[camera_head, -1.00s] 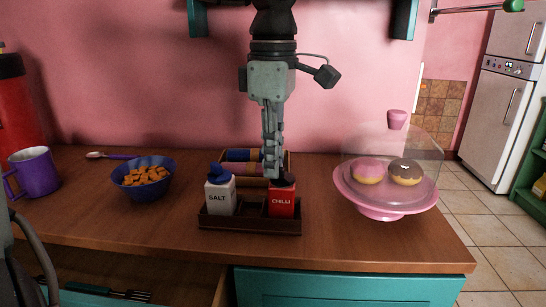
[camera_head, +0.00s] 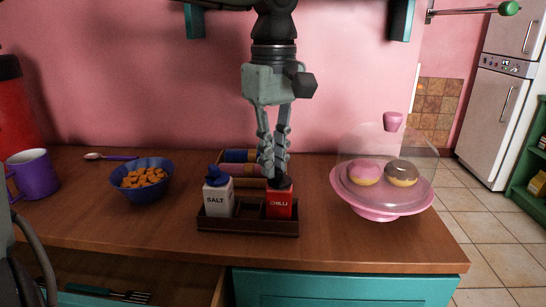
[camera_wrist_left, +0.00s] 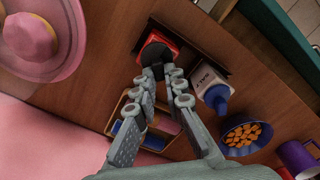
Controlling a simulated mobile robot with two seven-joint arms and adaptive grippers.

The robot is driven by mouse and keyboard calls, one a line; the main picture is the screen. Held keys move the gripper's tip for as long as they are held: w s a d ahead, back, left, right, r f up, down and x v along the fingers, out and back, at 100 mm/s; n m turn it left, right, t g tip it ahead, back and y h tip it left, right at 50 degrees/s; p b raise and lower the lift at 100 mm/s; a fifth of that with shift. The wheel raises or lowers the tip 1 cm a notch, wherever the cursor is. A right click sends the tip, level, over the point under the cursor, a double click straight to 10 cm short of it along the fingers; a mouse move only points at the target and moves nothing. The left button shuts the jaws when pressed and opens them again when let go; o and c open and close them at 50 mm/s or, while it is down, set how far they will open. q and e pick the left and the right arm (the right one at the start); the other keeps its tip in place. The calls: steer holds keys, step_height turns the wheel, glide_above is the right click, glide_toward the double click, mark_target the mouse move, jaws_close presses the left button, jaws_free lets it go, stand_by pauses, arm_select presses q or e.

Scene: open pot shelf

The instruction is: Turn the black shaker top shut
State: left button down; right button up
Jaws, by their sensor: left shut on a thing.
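The red chilli shaker (camera_head: 280,204) stands upright in a dark wooden caddy (camera_head: 250,228), in its right part. Its black top (camera_head: 280,183) is partly hidden by my left gripper (camera_head: 273,176), which comes straight down from above. In the wrist view the left gripper's fingertips (camera_wrist_left: 167,75) are closed on the black top (camera_wrist_left: 153,55), with the red shaker body (camera_wrist_left: 167,39) beyond. I cannot tell from the frames how far the top is turned. My right gripper is not in view.
A white salt shaker (camera_head: 218,199) with a blue top stands left in the caddy. A wooden rack (camera_head: 223,168) with rolls is behind. A blue bowl (camera_head: 143,190) and purple mug (camera_head: 33,175) stand left; a pink cake stand (camera_head: 383,208) stands right. An open drawer is at lower left.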

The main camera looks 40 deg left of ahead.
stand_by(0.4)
arm_select(q)
steer(key=c, duration=1.6)
jaws_free()
step_height(320, 180, up, 12)
steer(key=shift+r, duration=0.1)
